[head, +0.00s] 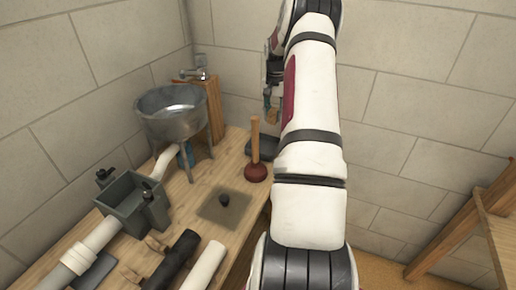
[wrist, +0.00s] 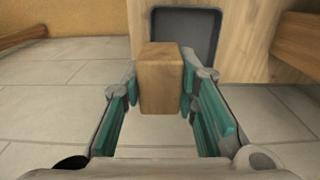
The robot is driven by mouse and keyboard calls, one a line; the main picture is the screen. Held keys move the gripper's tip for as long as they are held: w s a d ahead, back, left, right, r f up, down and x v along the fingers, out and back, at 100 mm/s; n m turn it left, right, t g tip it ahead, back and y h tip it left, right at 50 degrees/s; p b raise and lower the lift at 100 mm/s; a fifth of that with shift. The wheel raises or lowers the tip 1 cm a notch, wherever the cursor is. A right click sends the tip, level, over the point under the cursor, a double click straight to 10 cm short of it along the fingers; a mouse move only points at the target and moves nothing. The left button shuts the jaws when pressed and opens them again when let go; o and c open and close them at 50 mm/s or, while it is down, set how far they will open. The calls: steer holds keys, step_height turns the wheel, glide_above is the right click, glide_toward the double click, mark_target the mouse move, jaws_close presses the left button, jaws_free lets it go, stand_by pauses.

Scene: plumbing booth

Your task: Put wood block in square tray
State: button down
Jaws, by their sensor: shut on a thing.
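The wood block (wrist: 160,80) is a plain brown upright piece between the teal-padded fingers of my gripper (wrist: 159,84) in the wrist view. My gripper is shut on it. In the head view the block (head: 272,116) is small, below my gripper (head: 269,104), against the wall behind. The square tray (wrist: 205,45) is dark grey with rounded corners, beyond the block at the top of the wrist view; the block covers part of its left side. In the head view the tray (head: 262,146) lies at the bench's far right, partly hidden by the plunger and my arm.
A plunger (head: 256,172) with an upright wooden handle stands in front of the tray. A metal basin (head: 172,112) on legs, a grey vise-like fixture (head: 130,200), and black (head: 172,258) and white (head: 204,266) pipes crowd the wooden bench (head: 190,205). Floor lies to the right.

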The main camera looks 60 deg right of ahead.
steer(key=b, duration=0.6)
glide_above(263, 149)
step_height(263, 149, down, 6)
step_height(263, 149, down, 10)
steer(key=shift+f+p, duration=0.15)
steer(key=shift+p, duration=0.25)
steer(key=shift+f, duration=0.15)
steer(key=c, duration=1.2)
jaws_free()
steer(key=shift+c, duration=0.2)
step_height(263, 149, up, 12)
steer(key=shift+b, duration=0.35)
